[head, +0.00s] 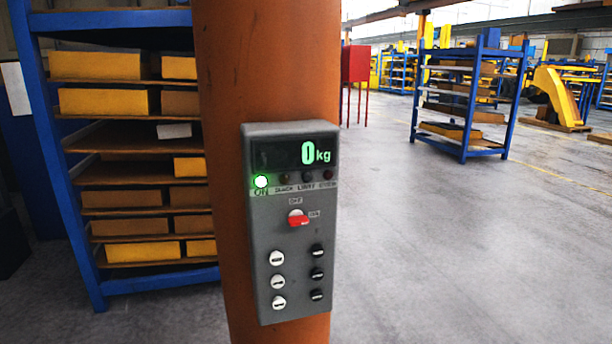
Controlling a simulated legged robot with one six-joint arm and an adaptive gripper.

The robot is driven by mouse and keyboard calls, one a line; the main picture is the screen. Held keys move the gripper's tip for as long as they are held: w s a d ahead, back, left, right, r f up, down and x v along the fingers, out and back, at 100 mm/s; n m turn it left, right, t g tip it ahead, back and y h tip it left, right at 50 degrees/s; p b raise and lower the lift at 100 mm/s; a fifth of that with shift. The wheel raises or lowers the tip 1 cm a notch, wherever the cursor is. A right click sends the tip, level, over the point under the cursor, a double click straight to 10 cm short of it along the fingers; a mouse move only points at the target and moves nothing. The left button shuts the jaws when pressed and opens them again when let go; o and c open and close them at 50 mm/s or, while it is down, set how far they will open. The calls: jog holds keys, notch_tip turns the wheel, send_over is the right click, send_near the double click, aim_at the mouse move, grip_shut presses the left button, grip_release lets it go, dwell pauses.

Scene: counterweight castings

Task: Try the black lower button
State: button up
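A grey control box (288,210) is mounted on an orange column. Its display (295,154) reads 0 kg in green. The black lower button (317,295) is the bottom one of the right-hand column of black buttons. Two more black buttons, a middle one (317,273) and an upper one (317,250), sit above it. Three white buttons (278,281) stand in a column to the left. A red rotary switch (298,219) is above the buttons. A green lamp (261,181) marked ON is lit; the other lamps look dark. My gripper is not in view.
The orange column (268,60) fills the centre. A blue rack (85,240) with yellow bins stands close behind it on the left. Open grey floor (450,260) lies to the right, with a blue shelf cart (466,145) and a red box on legs (356,64) farther back.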

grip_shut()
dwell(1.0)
